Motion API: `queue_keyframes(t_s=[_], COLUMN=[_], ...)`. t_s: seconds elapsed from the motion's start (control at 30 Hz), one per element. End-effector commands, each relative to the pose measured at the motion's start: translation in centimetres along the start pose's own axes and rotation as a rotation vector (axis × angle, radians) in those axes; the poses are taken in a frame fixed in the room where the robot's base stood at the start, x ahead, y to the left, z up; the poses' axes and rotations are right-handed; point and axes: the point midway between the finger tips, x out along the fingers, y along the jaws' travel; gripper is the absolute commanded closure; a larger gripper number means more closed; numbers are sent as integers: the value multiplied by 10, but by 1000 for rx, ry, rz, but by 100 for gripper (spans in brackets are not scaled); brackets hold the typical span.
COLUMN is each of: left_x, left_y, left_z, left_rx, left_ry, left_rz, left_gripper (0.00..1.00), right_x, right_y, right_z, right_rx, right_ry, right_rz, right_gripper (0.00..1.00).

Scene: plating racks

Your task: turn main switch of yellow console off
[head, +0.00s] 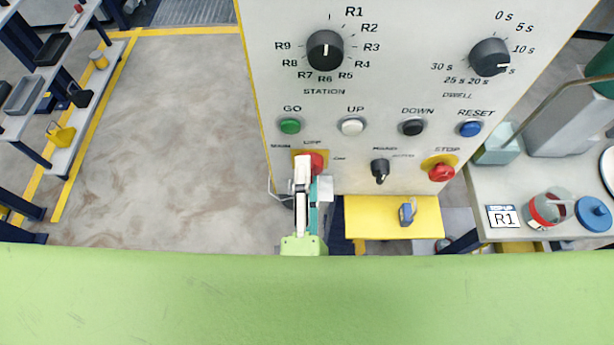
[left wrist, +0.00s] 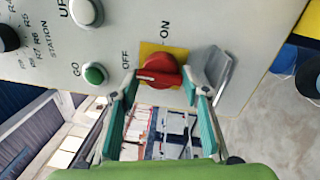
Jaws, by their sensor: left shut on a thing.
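The yellow-edged console has a light grey panel (head: 400,85) in front of me. Its main switch (head: 316,161) is a red knob on a yellow plate at the panel's lower left, partly hidden by my gripper in the head view. In the left wrist view the red switch (left wrist: 158,68) shows clearly, with OFF to its left and ON above right. My right gripper is not in view.
A green GO button (head: 289,126) sits just above the switch. A black mode selector (head: 380,170) and red STOP button (head: 441,172) are to its right. A grey bracket (left wrist: 218,70) stands close beside the switch. Open floor (head: 175,130) lies left of the console.

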Motion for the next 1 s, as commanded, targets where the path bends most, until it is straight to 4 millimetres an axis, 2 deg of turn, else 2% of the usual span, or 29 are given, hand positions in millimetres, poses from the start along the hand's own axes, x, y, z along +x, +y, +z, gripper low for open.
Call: queue_keyframes(t_s=[0.1,0.13,0.17,0.57,0.77,1.0], left_x=[-1,-1,-1,0,0,0], left_y=[-4,-4,-4,0,2,4], left_z=[0,0,0,0,0,0], left_rx=[-2,-2,-2,26,200,497], left_ry=[-1,-1,-1,-3,-17,-41], left_rz=[-9,-9,-9,-4,-6,-10], left_gripper=[80,56,49,49,49,49], right_x=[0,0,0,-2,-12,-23], right_y=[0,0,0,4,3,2], right_z=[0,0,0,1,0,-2], right_rx=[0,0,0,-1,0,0], right_ry=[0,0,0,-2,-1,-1], right_rz=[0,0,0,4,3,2], right_gripper=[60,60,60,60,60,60])
